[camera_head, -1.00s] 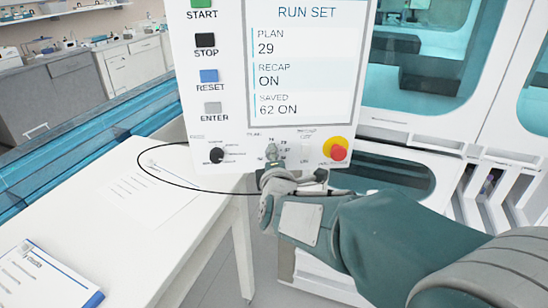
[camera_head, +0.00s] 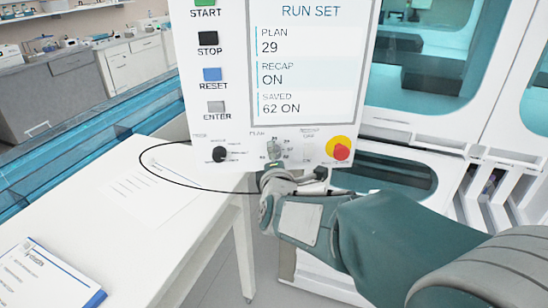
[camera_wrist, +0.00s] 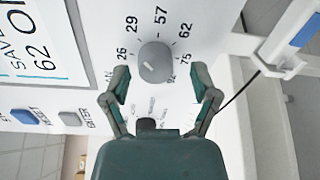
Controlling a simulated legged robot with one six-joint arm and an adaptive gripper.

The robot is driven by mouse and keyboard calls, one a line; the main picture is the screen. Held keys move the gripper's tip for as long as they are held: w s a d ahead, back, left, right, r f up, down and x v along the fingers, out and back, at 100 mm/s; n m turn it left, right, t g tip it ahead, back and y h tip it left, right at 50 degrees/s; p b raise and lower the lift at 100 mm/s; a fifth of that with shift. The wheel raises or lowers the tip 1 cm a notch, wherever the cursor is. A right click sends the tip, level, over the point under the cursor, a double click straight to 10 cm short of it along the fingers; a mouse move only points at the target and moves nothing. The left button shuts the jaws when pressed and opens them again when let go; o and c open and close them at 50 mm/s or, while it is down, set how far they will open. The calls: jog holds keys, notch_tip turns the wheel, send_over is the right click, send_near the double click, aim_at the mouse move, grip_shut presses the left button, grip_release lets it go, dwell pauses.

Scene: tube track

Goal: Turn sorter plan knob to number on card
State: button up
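The plan knob (camera_wrist: 155,62) is a grey round knob on the white panel. Numbers 26, 29, 57, 62 and 75 ring it, with another partly hidden. A light mark shows on its face, but which number it points to is unclear. It also shows low on the panel in the head view (camera_head: 275,147). My gripper (camera_wrist: 159,72) is open, its two fingers apart on either side of the knob in the wrist view, with no clear contact. In the head view my gripper (camera_head: 275,168) is just below the knob. The screen (camera_head: 311,65) reads PLAN 29, RECAP ON, SAVED 62 ON.
Start, stop, reset and enter buttons (camera_head: 215,107) line the panel's left side. A black knob (camera_head: 219,154) and a red-yellow emergency button (camera_head: 340,150) flank the plan knob. A white table (camera_head: 110,235) holds a paper sheet (camera_head: 150,192) and a clipboard (camera_head: 45,275), their text unreadable.

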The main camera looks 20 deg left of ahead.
jog(key=shift+d+r, duration=0.1)
jog(key=f+v, duration=0.1)
jog(key=v, duration=1)
jog(key=shift+s+r, duration=0.35)
jog(key=shift+s, duration=0.1)
jog(key=s+d+f+m+g+h, duration=0.1)
jog(key=s+d+m+g+h, duration=0.1)
jog(key=s+d+m, duration=0.3)
jog(key=s+d+f+m+g+h, duration=0.2)
jog(key=s+d+m+g, duration=0.3)
jog(key=d+m, duration=0.6)
jog(key=s+d+f+m+g+h, duration=0.1)
jog(key=s+d+m+g+h, duration=0.1)
jog(key=s+d+m, duration=0.3)
jog(key=d+m+g, duration=0.1)
jog(key=d+m, duration=0.2)
jog(key=d, duration=0.4)
jog(key=shift+s+f, duration=0.3)
jog(key=shift+s, duration=0.05)
